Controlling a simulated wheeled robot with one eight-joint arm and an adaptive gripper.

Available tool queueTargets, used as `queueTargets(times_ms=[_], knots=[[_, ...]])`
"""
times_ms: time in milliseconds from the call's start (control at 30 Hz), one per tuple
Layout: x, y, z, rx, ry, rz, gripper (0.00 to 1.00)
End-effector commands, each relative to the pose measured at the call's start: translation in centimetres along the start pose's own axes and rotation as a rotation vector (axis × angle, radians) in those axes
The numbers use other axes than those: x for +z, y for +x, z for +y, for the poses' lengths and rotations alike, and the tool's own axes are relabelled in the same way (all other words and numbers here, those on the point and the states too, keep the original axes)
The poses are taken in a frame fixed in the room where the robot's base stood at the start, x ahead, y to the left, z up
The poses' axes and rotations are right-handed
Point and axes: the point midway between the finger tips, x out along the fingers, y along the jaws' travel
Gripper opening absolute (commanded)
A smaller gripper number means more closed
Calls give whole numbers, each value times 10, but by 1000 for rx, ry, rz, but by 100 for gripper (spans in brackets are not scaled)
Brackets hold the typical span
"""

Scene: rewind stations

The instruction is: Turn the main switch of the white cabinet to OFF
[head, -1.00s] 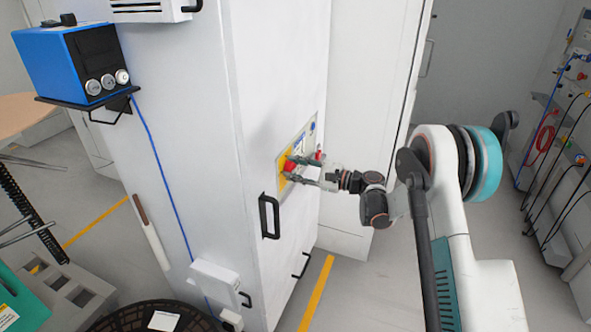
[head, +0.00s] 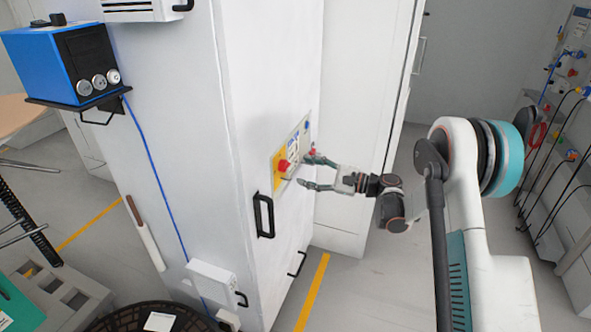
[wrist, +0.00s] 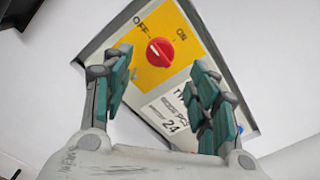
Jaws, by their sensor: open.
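The main switch is a red round knob (wrist: 160,52) on a yellow plate (wrist: 150,70), labelled OFF at upper left and ON at upper right. A short white mark on the knob appears to point toward OFF. In the head view the red knob (head: 283,165) sits on the panel of the white cabinet (head: 262,110). My gripper (head: 306,172) is open and empty, to the right of the knob and apart from it. In the wrist view its fingers (wrist: 160,78) stand spread below the knob, with nothing between them.
A black handle (head: 264,215) sticks out of the cabinet below the panel. A blue box (head: 50,65) on a shelf is at left. A rack with cables (head: 565,130) stands at right. Floor between cabinet and rack is clear.

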Motion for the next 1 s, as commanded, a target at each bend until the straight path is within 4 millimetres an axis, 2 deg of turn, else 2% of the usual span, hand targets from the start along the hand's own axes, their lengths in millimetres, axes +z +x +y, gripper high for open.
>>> queueTargets(times_ms=[100, 333, 767, 867, 1000], knots=[[-1, -24, -1, -2, 0, 2, 54], [-1, -50, 0, -1, 0, 1, 54], [1, -54, 0, 2, -2, 2, 54], [7, -52, -3, 12, -19, 21, 54], [30, -50, -9, 57, -83, 92, 54]])
